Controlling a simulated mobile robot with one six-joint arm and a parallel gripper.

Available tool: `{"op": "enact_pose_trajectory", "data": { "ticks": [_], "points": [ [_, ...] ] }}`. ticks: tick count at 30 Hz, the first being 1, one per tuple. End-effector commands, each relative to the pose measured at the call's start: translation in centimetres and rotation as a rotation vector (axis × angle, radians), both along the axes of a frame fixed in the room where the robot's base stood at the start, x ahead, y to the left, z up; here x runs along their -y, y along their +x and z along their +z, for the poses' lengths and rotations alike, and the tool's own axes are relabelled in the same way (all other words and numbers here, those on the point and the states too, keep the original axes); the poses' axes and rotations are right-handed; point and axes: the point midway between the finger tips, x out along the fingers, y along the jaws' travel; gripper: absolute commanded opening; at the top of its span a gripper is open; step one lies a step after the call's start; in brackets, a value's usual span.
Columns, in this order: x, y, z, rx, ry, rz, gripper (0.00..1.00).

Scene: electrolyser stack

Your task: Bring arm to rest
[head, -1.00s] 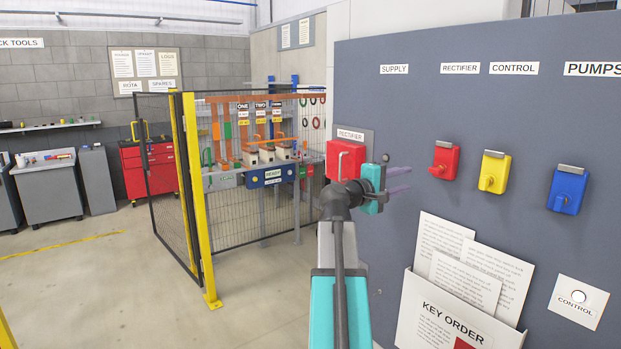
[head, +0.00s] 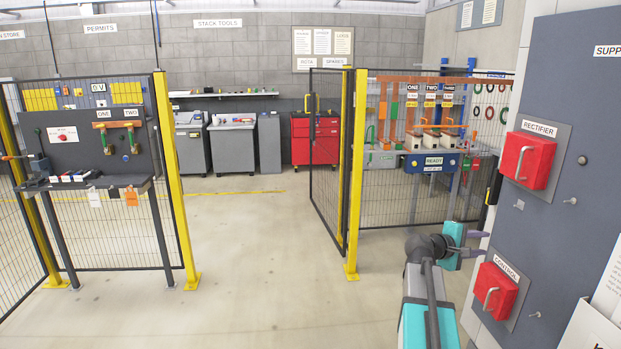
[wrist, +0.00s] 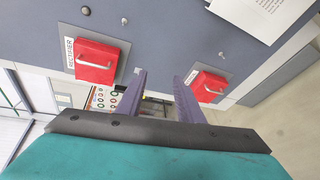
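My gripper (head: 482,243) is at the end of my raised teal arm, at the lower right of the head view. Its two purple fingers stand apart with nothing between them, as the wrist view (wrist: 160,77) also shows. The fingers are near the grey panel (head: 560,240), between the red RECTIFIER box (head: 526,161) and the red CONTROL box (head: 492,292). Both boxes show in the wrist view, RECTIFIER (wrist: 97,62) at left and CONTROL (wrist: 208,88) at right. I cannot tell how far the fingers are from the panel.
A mesh gate with a yellow post (head: 355,175) stands left of my arm, before the READY bench (head: 432,163). A fenced workbench (head: 95,185) is at the left. The floor (head: 250,270) between them is clear. A red cabinet (head: 315,140) stands at the back.

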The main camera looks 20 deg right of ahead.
Motion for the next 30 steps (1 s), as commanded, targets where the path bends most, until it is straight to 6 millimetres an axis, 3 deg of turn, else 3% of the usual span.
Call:
{"op": "enact_pose_trajectory", "data": {
  "ticks": [1,6,15,23,30],
  "points": [
    [-1.2,1.0,-2.3,-0.015,0.023,0.020,0.34],
    [-5.0,3.7,-8.9,-0.051,0.102,0.073,0.34],
    [-12.5,6.4,-20.5,-0.110,0.249,0.149,0.34],
    [-19.6,6.5,-30.1,-0.163,0.385,0.188,0.34],
    [-26.3,4.8,-38.5,-0.214,0.513,0.201,0.34]
  ]
}}
